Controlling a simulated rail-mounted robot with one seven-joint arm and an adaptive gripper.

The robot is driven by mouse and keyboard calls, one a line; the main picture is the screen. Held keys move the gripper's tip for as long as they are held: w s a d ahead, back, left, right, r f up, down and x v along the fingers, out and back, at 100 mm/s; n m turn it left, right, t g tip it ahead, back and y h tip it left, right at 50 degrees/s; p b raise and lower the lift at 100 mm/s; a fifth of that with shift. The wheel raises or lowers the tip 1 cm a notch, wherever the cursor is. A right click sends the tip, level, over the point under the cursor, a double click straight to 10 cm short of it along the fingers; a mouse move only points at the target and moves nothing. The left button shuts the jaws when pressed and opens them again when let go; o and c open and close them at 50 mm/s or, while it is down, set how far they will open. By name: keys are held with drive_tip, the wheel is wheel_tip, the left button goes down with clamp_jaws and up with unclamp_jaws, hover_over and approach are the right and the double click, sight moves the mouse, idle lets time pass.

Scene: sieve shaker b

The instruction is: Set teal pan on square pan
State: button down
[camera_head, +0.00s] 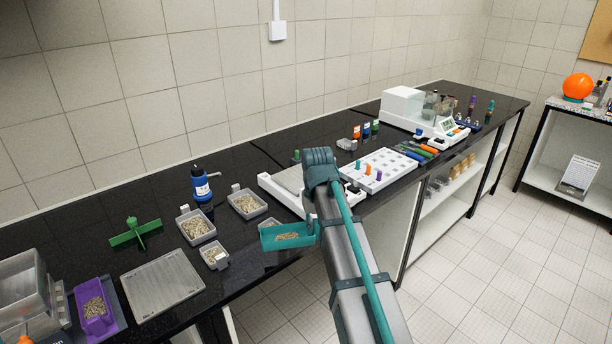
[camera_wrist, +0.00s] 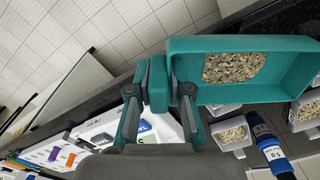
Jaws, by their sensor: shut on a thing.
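The teal pan (camera_head: 289,237) holds tan grains and is in the air in front of the bench edge; it also shows large in the wrist view (camera_wrist: 285,92). My gripper (camera_wrist: 158,92) is shut on the pan's teal end tab, with a finger on each side. In the head view my arm hides most of the gripper. The square pan (camera_head: 289,179) appears to be the grey plate on a white balance (camera_head: 266,184), behind the teal pan and partly hidden by my arm. The teal pan is apart from it.
Grey pans of grains (camera_head: 196,226) (camera_head: 247,204) stand left of the balance, near a blue bottle (camera_head: 201,188). A green cross-shaped piece (camera_head: 135,233), a grey plate (camera_head: 160,284) and a purple pan (camera_head: 94,310) lie further left. A white rack (camera_head: 385,168) is right of the balance.

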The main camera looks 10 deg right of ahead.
drive_tip(key=w+a+r, duration=0.2)
drive_tip(key=r, duration=0.1)
drive_tip(key=shift+w+a, duration=0.2)
drive_tip(key=w+a+r+m+p, duration=0.1)
drive_tip(key=w+a+r+m, duration=0.4)
drive_tip(key=w+r+m, duration=0.55)
drive_tip(key=m+p, duration=0.5)
drive_tip(key=m, duration=0.6)
hover_over(298, 188)
drive_tip(key=s, duration=0.1)
drive_tip(key=f, duration=0.7)
drive_tip(key=shift+a+f, duration=0.2)
drive_tip(key=shift+a, duration=0.1)
drive_tip(key=shift+w+d+f+p, duration=0.15)
drive_tip(key=shift+w+f, duration=0.15)
drive_tip(key=shift+f, duration=0.15)
drive_tip(key=shift+w+d+f+p, duration=0.15)
drive_tip(key=shift+w+f, duration=0.1)
drive_tip(key=shift+f, duration=0.2)
drive_tip(key=shift+f+p, duration=0.35)
drive_tip(key=shift+f, duration=1.25)
drive_tip(key=shift+f, duration=0.1)
